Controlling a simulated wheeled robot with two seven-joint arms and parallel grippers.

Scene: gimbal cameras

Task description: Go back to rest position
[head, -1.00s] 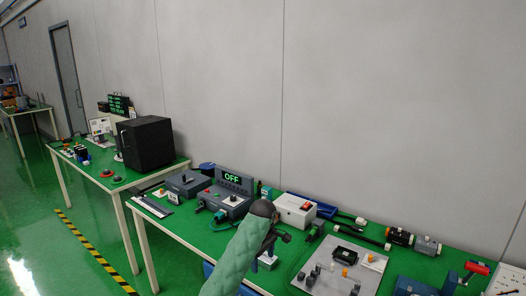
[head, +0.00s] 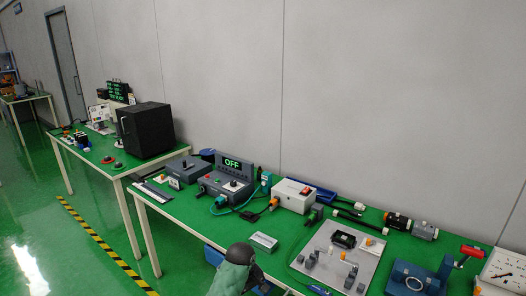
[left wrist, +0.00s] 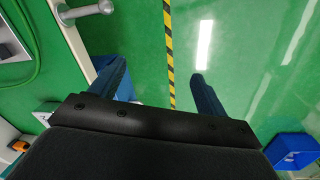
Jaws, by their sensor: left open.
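My left arm, in a green sleeve with a dark joint, shows at the bottom middle of the head view, by the table's front edge. Its gripper (left wrist: 160,88) shows in the left wrist view with its two dark blue fingers wide apart. Nothing is between them; the green floor and a yellow-black stripe lie below. My right arm and gripper are in neither view.
The near green-topped table (head: 178,215) carries a device reading OFF (head: 228,180), a white box (head: 292,195), a grey block (head: 263,241) and a grey plate with small parts (head: 368,262). A blue bin (left wrist: 290,150) stands on the floor. A striped floor line (head: 108,248) runs along open floor.

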